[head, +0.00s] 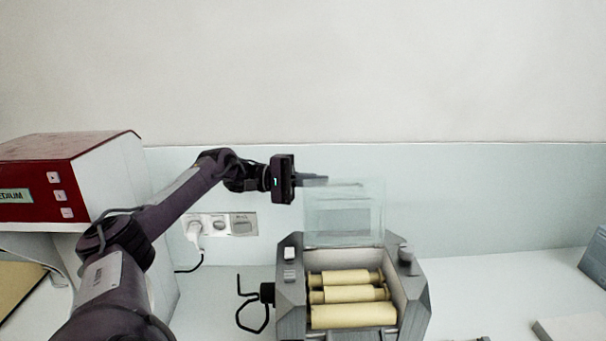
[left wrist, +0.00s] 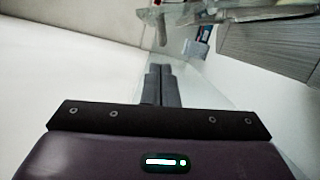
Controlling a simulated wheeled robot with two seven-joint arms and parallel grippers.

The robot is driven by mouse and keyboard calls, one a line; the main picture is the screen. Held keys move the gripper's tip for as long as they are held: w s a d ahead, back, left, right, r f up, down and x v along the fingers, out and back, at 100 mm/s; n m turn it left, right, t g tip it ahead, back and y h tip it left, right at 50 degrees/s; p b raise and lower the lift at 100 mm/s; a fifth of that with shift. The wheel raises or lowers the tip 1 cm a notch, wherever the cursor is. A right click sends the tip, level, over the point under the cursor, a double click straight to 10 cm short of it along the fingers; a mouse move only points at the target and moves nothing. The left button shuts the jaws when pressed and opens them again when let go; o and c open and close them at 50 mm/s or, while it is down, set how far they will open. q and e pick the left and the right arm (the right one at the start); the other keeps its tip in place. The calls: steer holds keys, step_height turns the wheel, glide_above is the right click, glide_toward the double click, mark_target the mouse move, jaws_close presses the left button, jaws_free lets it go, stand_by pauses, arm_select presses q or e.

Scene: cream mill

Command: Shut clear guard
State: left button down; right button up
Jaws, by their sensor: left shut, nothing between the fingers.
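The clear guard (head: 343,215) stands raised, upright, at the back edge of the grey mill (head: 290,317). The mill's top is open and several cream rollers (head: 352,294) show inside. My left gripper (head: 326,181) is shut and empty, at the guard's upper left edge in the head view. I cannot tell whether it touches the guard. In the left wrist view its fingers (left wrist: 162,86) lie together with nothing between them. My right gripper is not in view.
A red and white machine (head: 70,180) stands at the left. A wall socket with a white plug (head: 195,229) is behind my left arm. A crank handle (head: 252,304) sticks out from the mill's left side. The white counter (head: 490,290) right of the mill is mostly clear.

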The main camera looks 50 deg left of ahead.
mark_target(335, 181)
arm_select(q)
steer(key=p+x, duration=0.1)
steer(key=x, duration=0.2)
steer(key=shift+w+d+r, duration=0.15)
steer(key=shift+w+d, duration=0.05)
steer(key=shift+d, duration=0.05)
steer(key=shift+w+d+p, duration=0.2)
steer(key=shift+d+p, duration=0.1)
steer(key=shift+p, duration=0.05)
